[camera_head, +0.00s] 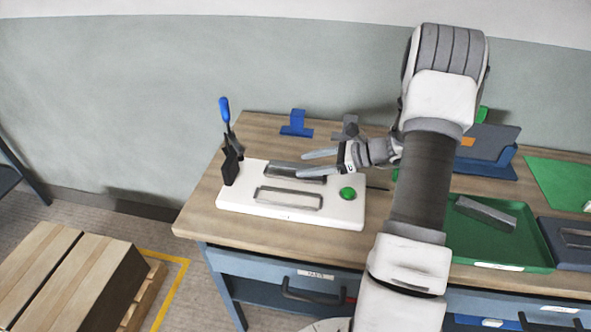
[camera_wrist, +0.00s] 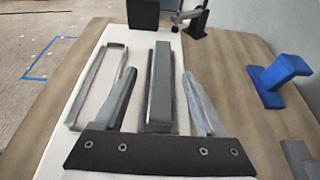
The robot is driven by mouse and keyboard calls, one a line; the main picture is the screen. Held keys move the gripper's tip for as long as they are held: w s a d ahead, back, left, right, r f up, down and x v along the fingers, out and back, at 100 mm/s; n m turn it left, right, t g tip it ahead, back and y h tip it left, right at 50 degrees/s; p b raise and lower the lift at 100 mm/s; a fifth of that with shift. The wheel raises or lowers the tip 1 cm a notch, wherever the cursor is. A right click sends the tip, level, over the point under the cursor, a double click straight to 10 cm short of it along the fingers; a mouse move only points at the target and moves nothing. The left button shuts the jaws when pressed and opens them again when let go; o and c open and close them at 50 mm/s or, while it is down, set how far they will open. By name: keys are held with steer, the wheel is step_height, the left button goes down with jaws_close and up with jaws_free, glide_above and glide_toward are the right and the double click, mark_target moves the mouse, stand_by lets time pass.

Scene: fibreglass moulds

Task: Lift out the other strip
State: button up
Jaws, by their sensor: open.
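A white mould block (camera_head: 235,200) lies on the bench with two long slots. The rear slot holds a grey strip (camera_head: 283,170), which also shows in the wrist view (camera_wrist: 160,85). The front slot (camera_head: 288,198) looks empty, with only its grey rim showing. My gripper (camera_head: 302,163) is open over the rear slot. In the wrist view its two fingers (camera_wrist: 159,75) stand either side of the strip, seemingly apart from it. How far the fingertips are above the block is hard to tell. Another grey strip (camera_head: 487,214) lies in the green tray (camera_head: 530,248) at right.
A round green button (camera_head: 348,193) sits on the block's right end. A black stand with a blue-handled tool (camera_head: 228,140) is at its left end. A blue holder (camera_head: 296,124) stands behind the block. A dark slotted block (camera_head: 570,255) is at far right.

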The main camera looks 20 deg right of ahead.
mark_target(297, 166)
steer(key=x, duration=0.4)
steer(key=shift+w+f, duration=0.15)
jaws_close()
